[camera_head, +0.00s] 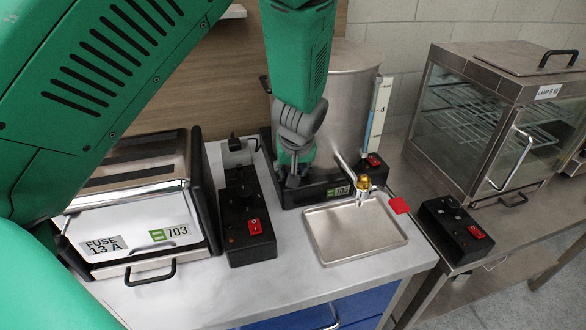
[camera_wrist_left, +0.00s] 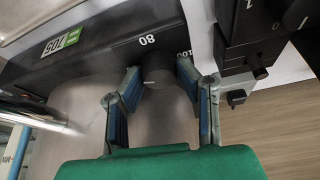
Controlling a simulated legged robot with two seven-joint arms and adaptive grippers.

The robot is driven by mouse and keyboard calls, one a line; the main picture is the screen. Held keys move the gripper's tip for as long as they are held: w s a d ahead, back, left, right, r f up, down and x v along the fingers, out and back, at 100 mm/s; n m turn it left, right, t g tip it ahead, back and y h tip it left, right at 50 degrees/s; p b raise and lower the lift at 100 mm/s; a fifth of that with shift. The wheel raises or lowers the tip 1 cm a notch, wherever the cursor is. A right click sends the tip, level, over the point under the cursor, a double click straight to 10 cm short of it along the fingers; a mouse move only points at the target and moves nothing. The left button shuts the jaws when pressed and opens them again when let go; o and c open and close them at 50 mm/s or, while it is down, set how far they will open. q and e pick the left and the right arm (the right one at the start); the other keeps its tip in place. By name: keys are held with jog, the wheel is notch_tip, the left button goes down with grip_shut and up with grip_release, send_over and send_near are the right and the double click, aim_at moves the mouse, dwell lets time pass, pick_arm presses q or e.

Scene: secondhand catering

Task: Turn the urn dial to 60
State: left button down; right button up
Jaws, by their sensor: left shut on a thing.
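The urn (camera_head: 345,95) is a tall steel cylinder on a black base (camera_head: 322,192) labelled 705; the base shows upside down in the wrist view (camera_wrist_left: 95,50). The black round dial (camera_wrist_left: 160,78) is on the base's face, with the numbers 80 and 100 visible beside it and a pale mark on the knob. My left gripper (camera_head: 293,178) reaches down to the base's left end. In the wrist view its fingers (camera_wrist_left: 160,82) are on both sides of the dial, shut on it. In the head view the gripper hides the dial. My right gripper is not in view.
A steel drip tray (camera_head: 330,258) lies below the urn's tap (camera_head: 363,186). A black switch box (camera_head: 246,222) with a red switch stands left of it, beside a steel appliance (camera_head: 140,215) labelled 703. A glass cabinet (camera_head: 490,120) and another switch box (camera_head: 455,230) are at right.

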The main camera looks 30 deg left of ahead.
pick_arm(q)
jog(key=shift+s+d+f, duration=0.15)
jog(key=shift+s+f, duration=0.1)
jog(key=shift+f, duration=0.05)
jog(key=c, duration=1.2)
grip_release()
jog(key=shift+w, duration=0.15)
jog(key=shift+w+r, duration=0.1)
jog(key=shift+r, duration=0.1)
